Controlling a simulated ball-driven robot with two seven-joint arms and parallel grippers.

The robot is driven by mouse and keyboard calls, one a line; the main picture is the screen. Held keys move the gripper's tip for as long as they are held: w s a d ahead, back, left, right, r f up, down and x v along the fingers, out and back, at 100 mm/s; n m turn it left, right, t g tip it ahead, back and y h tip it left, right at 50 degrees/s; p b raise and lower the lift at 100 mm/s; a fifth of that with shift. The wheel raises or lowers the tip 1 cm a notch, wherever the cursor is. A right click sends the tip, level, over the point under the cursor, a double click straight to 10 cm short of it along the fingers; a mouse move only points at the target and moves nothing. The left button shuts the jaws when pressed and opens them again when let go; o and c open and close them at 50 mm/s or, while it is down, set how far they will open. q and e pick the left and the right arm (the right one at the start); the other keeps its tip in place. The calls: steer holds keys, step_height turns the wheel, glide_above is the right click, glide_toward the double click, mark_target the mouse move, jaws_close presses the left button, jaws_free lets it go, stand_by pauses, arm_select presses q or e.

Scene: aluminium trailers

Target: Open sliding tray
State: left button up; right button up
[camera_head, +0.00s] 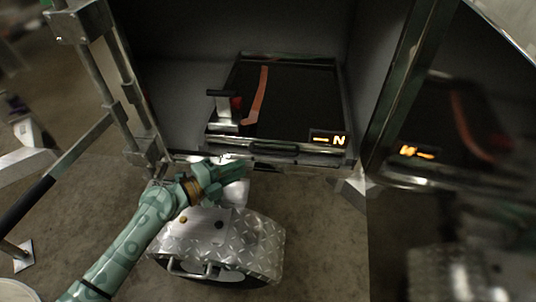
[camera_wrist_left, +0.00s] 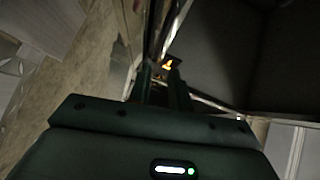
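The sliding tray (camera_head: 291,98) sits inside the open trailer box, with a black top, a metal rim and an orange strap across it. A dark handle (camera_head: 272,149) lies along its front edge. A latch with a black grip (camera_head: 221,95) and a red part stands at its front left corner. My left gripper (camera_head: 238,170) is just in front of and below the tray's front left edge. In the left wrist view, its fingers (camera_wrist_left: 161,88) stand apart with a narrow gap, and no held thing shows. Whether it touches the tray is unclear. My right gripper is out of view.
A glossy dark door panel (camera_head: 445,120) stands open at the right and mirrors the tray. A metal post with a hinge (camera_head: 120,75) rises at the left. A checker-plate wheel guard (camera_head: 228,243) lies below my gripper. Bare floor (camera_head: 325,230) shows at centre right.

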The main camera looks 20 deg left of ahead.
mark_target(272, 154)
arm_select(q)
steer(key=x, duration=1)
steer(key=shift+w+b, duration=0.1)
steer(key=shift+b, duration=0.25)
steer(key=shift+f, duration=0.1)
jaws_close()
